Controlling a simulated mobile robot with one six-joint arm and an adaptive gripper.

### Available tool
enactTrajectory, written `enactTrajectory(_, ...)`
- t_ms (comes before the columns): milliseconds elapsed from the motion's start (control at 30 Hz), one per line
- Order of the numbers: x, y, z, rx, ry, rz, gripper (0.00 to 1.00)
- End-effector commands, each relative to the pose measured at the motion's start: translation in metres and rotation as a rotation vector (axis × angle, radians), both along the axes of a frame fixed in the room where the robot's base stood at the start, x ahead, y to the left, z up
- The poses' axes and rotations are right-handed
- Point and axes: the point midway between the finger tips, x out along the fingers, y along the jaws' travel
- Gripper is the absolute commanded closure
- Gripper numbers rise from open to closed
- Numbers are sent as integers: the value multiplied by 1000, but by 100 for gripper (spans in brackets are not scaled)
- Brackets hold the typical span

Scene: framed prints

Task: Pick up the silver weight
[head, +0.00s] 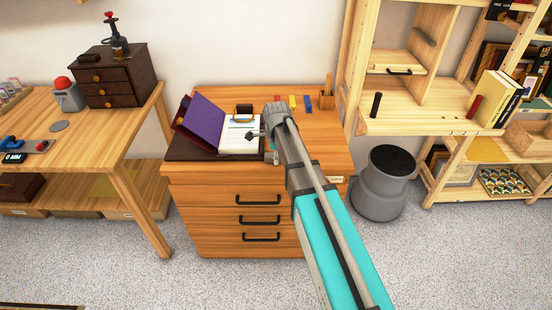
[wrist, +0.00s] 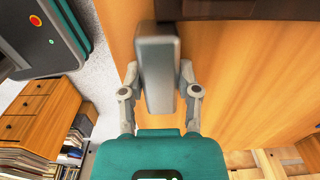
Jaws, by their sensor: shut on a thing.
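The silver weight (wrist: 157,62), a smooth grey block, stands between the two fingers of my gripper (wrist: 159,85) in the wrist view. The fingers are shut on it, one on each side. In the head view my gripper (head: 264,140) is over the top of the wooden drawer cabinet (head: 310,150), at the right side of an open book (head: 239,135) with a purple cover. The weight is hard to make out there, and whether it touches the surface below cannot be told.
Colour strips (head: 293,103) and a wooden pencil holder (head: 327,97) stand at the cabinet's back right. A workbench (head: 95,135) is at left, shelves (head: 410,125) at right. A grey bin (head: 378,190) stands beside the cabinet.

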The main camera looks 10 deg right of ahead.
Motion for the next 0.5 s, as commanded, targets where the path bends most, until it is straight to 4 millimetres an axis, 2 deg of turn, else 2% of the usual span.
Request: enactTrajectory(500, 0, 0, 6, 0, 0, 0, 100)
